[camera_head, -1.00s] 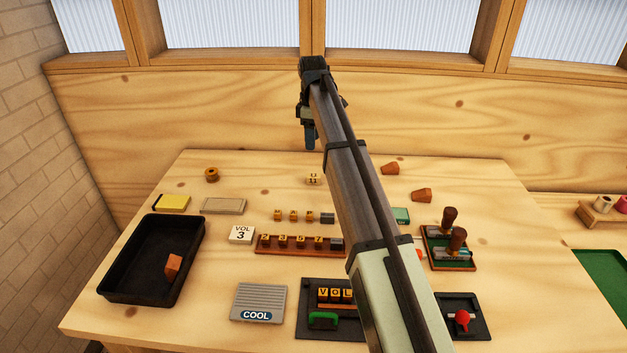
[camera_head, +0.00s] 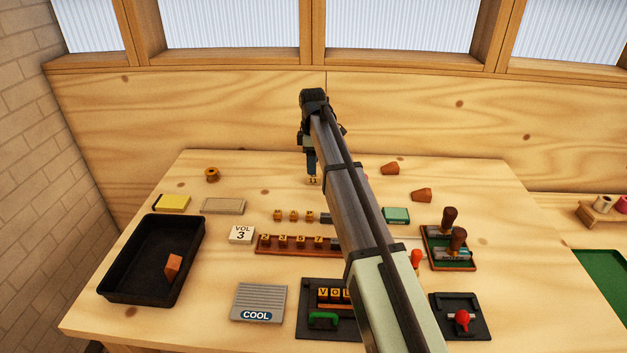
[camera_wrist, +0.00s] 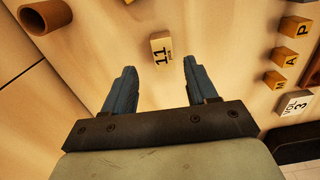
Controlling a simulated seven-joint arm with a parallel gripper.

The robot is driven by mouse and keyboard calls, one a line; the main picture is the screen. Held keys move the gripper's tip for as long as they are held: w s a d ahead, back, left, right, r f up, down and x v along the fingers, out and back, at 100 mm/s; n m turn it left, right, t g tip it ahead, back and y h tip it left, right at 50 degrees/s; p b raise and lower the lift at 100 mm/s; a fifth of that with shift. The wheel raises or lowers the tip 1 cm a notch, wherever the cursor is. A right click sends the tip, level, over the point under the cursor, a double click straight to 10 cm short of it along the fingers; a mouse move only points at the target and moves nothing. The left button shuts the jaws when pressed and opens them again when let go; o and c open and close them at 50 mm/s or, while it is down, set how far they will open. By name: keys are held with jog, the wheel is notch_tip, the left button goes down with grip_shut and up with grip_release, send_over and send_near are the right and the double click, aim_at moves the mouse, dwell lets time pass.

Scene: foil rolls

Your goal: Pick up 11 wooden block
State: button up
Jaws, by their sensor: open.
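The pale wooden block marked 11 (camera_wrist: 161,49) stands on the table ahead of my gripper in the wrist view, lying between the lines of the two fingers and beyond their tips. My gripper (camera_wrist: 158,72) has its two blue fingers spread apart with nothing between them. In the head view the block (camera_head: 313,181) shows only in part, just below my gripper (camera_head: 311,172), which covers its upper part. The gap between fingertips and block is hard to judge there.
Small yellow letter blocks (camera_head: 294,216) and a VOL 3 block (camera_head: 241,235) lie nearer me. A brown ring (camera_head: 212,174) is to the left; terracotta pots (camera_head: 390,169) are to the right. A black tray (camera_head: 118,286) stands front left. Table around the 11 block is clear.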

aim_at(313, 179)
jog(key=f, duration=0.5)
jog(key=shift+s+d, duration=0.15)
jog(key=shift+s, duration=0.1)
grip_shut()
jog(key=shift+r, duration=0.1)
dwell(0.3)
